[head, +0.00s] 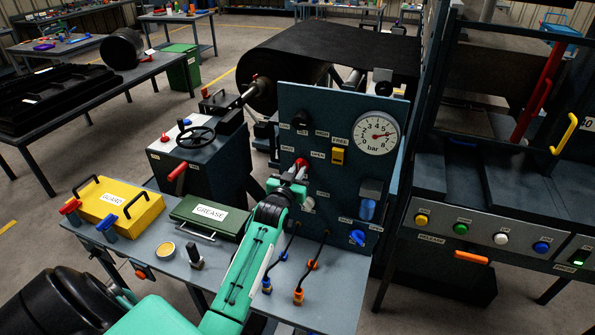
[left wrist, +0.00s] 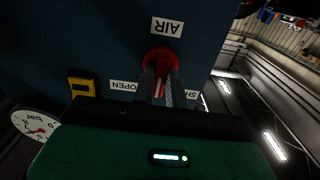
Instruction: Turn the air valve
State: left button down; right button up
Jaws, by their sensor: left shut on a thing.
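The red air valve knob (head: 301,163) is on the upright dark blue panel (head: 290,110). My left gripper (head: 298,172) reaches it from the front and is shut on it. In the left wrist view the knob (left wrist: 160,56) sits between the two fingers (left wrist: 158,82), below an AIR label (left wrist: 167,27) that appears upside down. An OPEN label (left wrist: 124,86) is on the left, and a partly hidden label beginning SH is on the right. The gripper hides part of the knob, so its exact angle is hard to tell. My right gripper is not in view.
A bar gauge (head: 377,135) with a red needle pointing right, a yellow switch (head: 338,156) and a blue knob (head: 357,238) are on the panel. A green GREASE box (head: 208,216), a yellow GUARD (head: 118,208) and cable plugs (head: 298,296) are on the bench near my arm.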

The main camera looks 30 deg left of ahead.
pick_arm(q)
jog(key=n+p, duration=0.1)
jog(key=n, duration=0.3)
jog(key=shift+a+n, duration=0.1)
jog(key=shift+n, duration=1.3)
jog(key=shift+f+n+p, duration=0.1)
jog(key=shift+n+p, duration=0.2)
jog(key=shift+n, duration=0.8)
jog(key=c, duration=1.4)
grip_release()
jog(key=shift+c, duration=0.2)
jog(key=shift+s, duration=0.1)
